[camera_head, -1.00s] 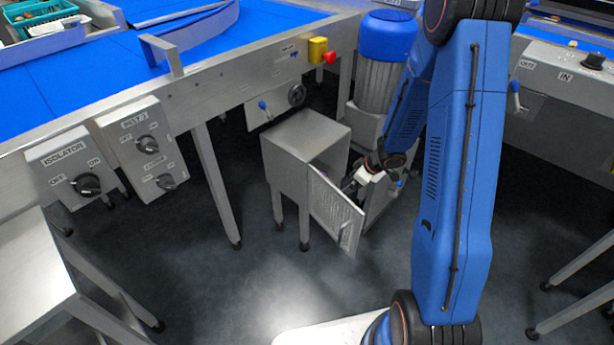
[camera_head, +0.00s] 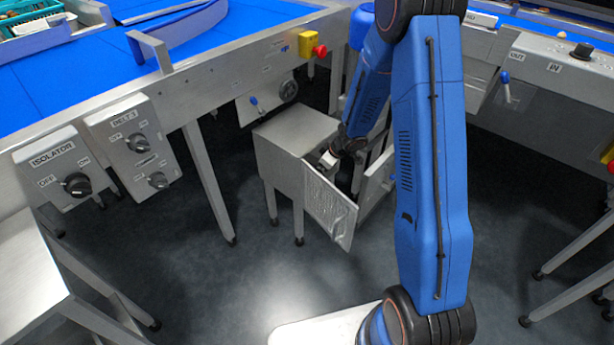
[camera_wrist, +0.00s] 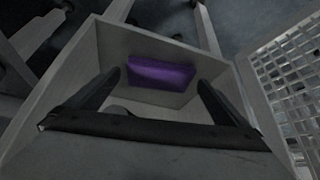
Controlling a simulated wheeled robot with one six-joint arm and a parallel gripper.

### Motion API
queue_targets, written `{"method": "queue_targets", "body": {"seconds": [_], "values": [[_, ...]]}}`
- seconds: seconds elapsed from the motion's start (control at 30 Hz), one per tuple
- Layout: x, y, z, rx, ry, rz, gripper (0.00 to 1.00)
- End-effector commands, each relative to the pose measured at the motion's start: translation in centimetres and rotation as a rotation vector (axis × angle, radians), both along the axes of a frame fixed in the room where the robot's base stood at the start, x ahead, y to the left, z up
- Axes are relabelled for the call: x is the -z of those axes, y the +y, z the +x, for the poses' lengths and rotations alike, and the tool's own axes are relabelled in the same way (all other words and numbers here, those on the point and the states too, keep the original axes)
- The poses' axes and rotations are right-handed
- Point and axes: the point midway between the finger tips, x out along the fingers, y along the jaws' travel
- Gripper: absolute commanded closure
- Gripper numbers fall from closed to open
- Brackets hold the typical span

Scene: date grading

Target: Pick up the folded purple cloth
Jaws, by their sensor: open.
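The folded purple cloth (camera_wrist: 162,74) lies inside a small grey metal cabinet (camera_head: 290,140), seen through its open front in the wrist view. In the head view the cloth is hidden. My gripper (camera_wrist: 158,92) is open, its two dark fingers spread to either side of the cloth's lower part in the picture. The fingers hold nothing. The gap between the fingertips and the cloth is hard to judge. In the head view my gripper (camera_head: 328,160) is at the cabinet's open front, partly hidden by the door.
The cabinet's perforated door (camera_head: 330,203) stands open; it shows at the right of the wrist view (camera_wrist: 290,85). A blue-belted conveyor (camera_head: 100,65) runs above and behind. A red and yellow stop button (camera_head: 313,47) is on its side. The dark floor in front is clear.

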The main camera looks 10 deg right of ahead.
Motion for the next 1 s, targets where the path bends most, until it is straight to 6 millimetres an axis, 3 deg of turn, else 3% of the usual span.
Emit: {"method": "queue_targets", "body": {"seconds": [0.13,0.3,0.6,0.7,0.73,1.0], "values": [[0.1,1.7,1.4,-0.003,0.001,0.001,0.0],[2.2,2.3,2.0,0.0,0.002,0.001,0.0],[2.6,2.5,2.2,0.0,-0.001,0.001,0.0],[2.6,2.5,2.2,0.0,-0.001,0.001,0.24],[2.6,2.5,2.2,0.0,-0.001,0.001,0.27],[2.6,2.5,2.2,0.0,0.0,0.0,0.27]]}}
